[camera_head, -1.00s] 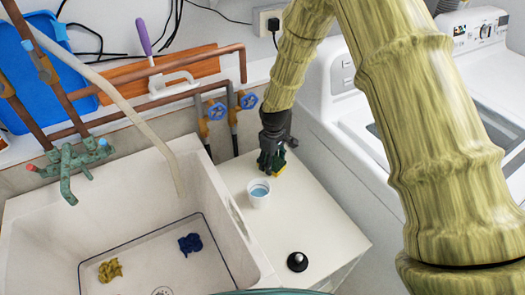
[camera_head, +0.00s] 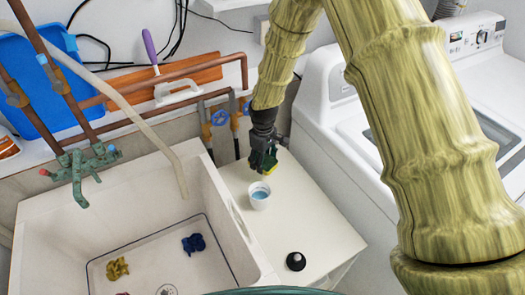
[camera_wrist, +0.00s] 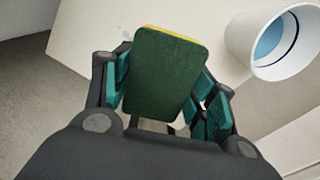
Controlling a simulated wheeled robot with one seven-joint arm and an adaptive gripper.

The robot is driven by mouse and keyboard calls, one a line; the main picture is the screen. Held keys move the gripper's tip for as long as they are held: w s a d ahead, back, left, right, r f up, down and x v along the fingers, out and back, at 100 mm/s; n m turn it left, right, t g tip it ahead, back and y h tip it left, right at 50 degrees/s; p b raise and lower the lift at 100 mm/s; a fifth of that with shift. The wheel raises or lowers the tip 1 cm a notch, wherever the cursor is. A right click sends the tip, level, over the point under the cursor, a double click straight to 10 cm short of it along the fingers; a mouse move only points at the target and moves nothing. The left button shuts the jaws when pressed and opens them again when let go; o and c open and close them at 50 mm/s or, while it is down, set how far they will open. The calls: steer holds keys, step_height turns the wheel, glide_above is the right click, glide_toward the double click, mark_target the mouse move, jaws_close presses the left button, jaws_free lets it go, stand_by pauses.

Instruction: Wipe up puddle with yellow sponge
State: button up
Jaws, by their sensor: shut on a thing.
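My gripper (camera_head: 264,160) is shut on the yellow sponge (camera_head: 269,168), which has a dark green scouring side. In the wrist view the sponge (camera_wrist: 163,75) stands between the two fingers, its green face toward the camera and a thin yellow edge at the top. The gripper holds it over the back part of the white counter (camera_head: 300,215), just behind the white cup. I cannot tell whether the sponge touches the counter. I cannot make out a puddle on the counter in either view.
A white cup (camera_head: 259,195) with blue liquid stands close in front of the sponge; it also shows in the wrist view (camera_wrist: 245,45). A black stopper-like object (camera_head: 296,261) sits near the counter's front.

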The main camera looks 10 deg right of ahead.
steer(key=shift+r+p, duration=0.7)
steer(key=shift+r, duration=0.75)
